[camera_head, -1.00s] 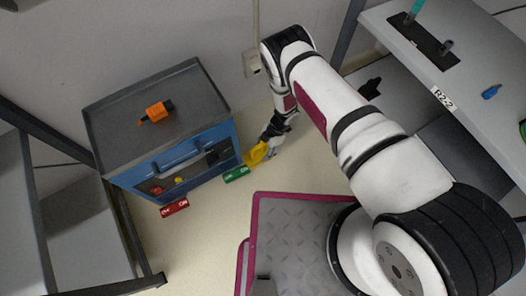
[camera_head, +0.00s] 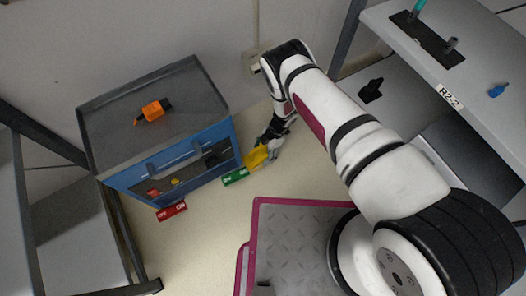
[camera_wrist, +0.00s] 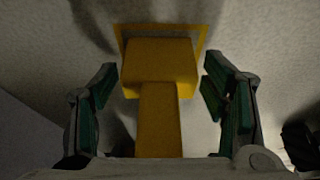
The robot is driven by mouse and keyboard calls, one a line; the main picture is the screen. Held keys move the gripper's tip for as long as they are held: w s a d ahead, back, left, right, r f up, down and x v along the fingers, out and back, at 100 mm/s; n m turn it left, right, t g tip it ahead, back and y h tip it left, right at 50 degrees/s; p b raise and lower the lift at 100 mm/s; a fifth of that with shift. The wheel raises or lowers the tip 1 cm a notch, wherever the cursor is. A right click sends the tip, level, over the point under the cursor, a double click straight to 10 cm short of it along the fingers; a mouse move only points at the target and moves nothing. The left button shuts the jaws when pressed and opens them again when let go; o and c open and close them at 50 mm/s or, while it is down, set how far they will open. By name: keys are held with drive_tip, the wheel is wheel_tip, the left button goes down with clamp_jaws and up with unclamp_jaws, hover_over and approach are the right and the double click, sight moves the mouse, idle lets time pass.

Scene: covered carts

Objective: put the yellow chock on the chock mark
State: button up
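The yellow chock (camera_head: 256,157) is on the floor at the right front corner of the blue cart, low beside its wheel end. In the wrist view the yellow chock (camera_wrist: 160,68) fills the middle, its narrower stem pointing toward my palm. The chock mark, a yellow square outline (camera_wrist: 160,30) on the floor, shows around the chock's far end; the chock hides most of it. My gripper (camera_head: 268,143) is at the chock, and in the wrist view my gripper (camera_wrist: 160,88) has one finger on each side, with narrow gaps. It looks open around the chock.
A blue cart (camera_head: 140,178) with a grey top carries an orange-and-black tool (camera_head: 153,111). A green block (camera_head: 235,177) and a red block (camera_head: 172,211) lie before it. A shelf labelled R2-2 (camera_head: 485,105) stands right.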

drive_tip(key=p+v, duration=0.5)
drive_tip(key=v, duration=0.7)
drive_tip(key=shift+w+r, duration=0.1)
